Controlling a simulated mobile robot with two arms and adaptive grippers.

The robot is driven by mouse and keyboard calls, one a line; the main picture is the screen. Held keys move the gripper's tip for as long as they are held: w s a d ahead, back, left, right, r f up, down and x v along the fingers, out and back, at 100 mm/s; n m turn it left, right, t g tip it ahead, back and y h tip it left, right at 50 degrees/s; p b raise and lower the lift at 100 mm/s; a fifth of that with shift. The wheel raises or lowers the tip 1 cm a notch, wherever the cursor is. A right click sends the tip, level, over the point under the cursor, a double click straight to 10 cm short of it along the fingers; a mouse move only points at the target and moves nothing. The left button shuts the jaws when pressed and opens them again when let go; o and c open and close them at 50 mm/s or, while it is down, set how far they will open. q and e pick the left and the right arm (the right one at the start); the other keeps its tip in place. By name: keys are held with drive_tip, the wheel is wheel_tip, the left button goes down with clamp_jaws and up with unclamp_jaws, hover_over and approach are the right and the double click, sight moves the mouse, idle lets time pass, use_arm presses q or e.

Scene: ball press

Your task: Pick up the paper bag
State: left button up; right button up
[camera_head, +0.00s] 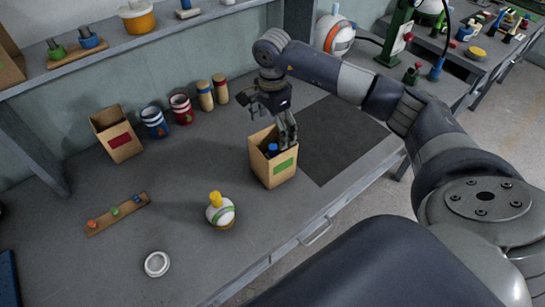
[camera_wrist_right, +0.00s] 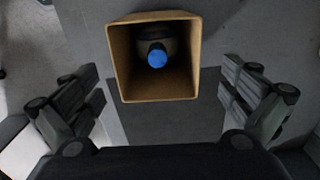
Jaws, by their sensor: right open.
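A brown paper bag (camera_head: 271,166) with a green label stands upright and open on the grey workbench (camera_head: 180,235). Inside it is a pale ball with a blue knob (camera_wrist_right: 157,58). My right gripper (camera_head: 273,126) is above the bag's opening, with one finger in front of its rim in the head view. In the right wrist view its fingers are spread wide to either side of the bag, with nothing between them gripped. Another paper bag (camera_head: 116,135), with a red label, stands at the back left. My left gripper is out of view.
Two striped cans (camera_head: 154,123) and two tan cylinders (camera_head: 205,96) stand along the back wall. A white ball with a yellow knob (camera_head: 220,211) is at the front. A peg strip (camera_head: 117,214) and a white ring (camera_head: 157,264) lie at left. A dark mat (camera_head: 345,140) is at right.

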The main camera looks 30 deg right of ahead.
sight(273, 147)
drive_tip(key=shift+f, duration=0.4)
drive_tip(key=shift+f+p, duration=0.55)
drive_tip(key=f+p, duration=0.1)
drive_tip(key=f, duration=0.2)
drive_tip(key=shift+s+a+f+p, duration=0.1)
drive_tip(key=shift+s+f+p, duration=0.1)
drive_tip(key=shift+p, duration=0.15)
drive_tip(key=shift+f, duration=0.5)
drive_tip(key=c, duration=1.1)
